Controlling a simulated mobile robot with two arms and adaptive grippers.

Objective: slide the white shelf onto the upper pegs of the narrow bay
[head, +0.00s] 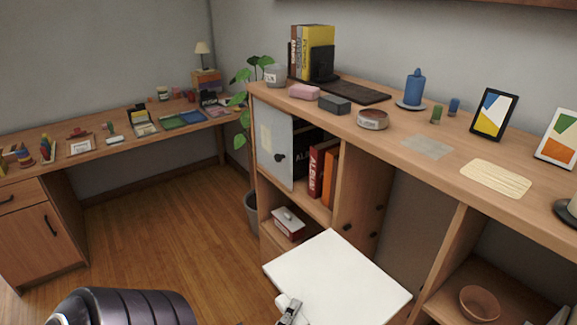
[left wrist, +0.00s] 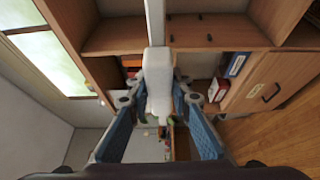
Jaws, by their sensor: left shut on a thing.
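The white shelf (head: 338,278) is a flat board held roughly level in front of the cabinet, below its top. My left gripper (head: 289,311) is at its near left edge, partly cut off by the frame. In the left wrist view, my left gripper's blue fingers (left wrist: 158,108) close on a white block at the shelf's edge (left wrist: 157,75), with the shelf nearly edge-on. The narrow bay (head: 412,212) lies beyond the shelf, between two wooden uprights. Dark pegs (head: 378,207) show on its left upright. The shelf's far end is apart from them. My right gripper is not in view.
The left bay holds albums (head: 322,170) behind a partly open pale door (head: 274,147). The right bay holds a bowl (head: 479,303). The cabinet top (head: 400,125) carries frames, a candle and books. Open wooden floor (head: 170,220) lies to the left.

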